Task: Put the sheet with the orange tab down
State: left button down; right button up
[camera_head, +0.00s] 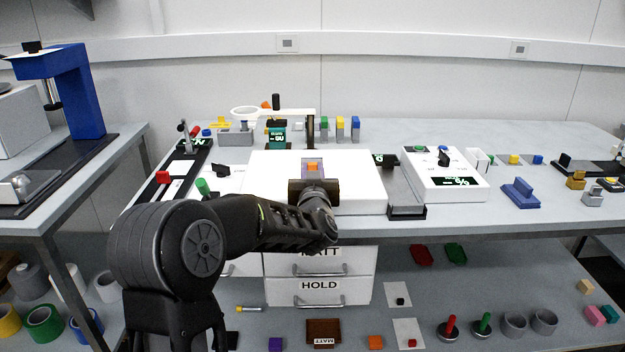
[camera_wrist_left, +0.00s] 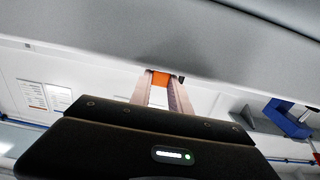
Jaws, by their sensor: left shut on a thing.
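The orange tab (camera_head: 312,167) shows at the tip of my left gripper (camera_head: 312,178) in the head view, over a white flat panel (camera_head: 265,175). In the left wrist view the orange tab (camera_wrist_left: 160,78) sits between the two fingers of my left gripper (camera_wrist_left: 161,88), which is shut on it. A broad grey surface (camera_wrist_left: 90,40) fills the top of that view, beside the tab. I cannot tell the sheet's outline from the panel in the head view, nor whether they touch. My right gripper is not in view.
A white control box (camera_head: 445,175) with a knob stands right of the panel. A ring-topped stand (camera_head: 245,113) and several coloured blocks stand behind. A black strip fixture (camera_head: 175,170) lies left. Drawers (camera_head: 320,287) are below, one marked HOLD.

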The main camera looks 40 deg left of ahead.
pick_arm(q)
jog(key=shift+f, duration=0.9)
jog(key=shift+f, duration=0.2)
jog(key=c, duration=1.2)
grip_release()
jog(key=shift+c, duration=0.2)
jog(key=shift+r, duration=0.1)
jog(key=shift+r, duration=0.2)
jog(key=shift+s+d+f, duration=0.15)
jog(key=shift+s+d, duration=0.1)
jog(key=v, duration=1.1)
jog(key=shift+s, duration=0.15)
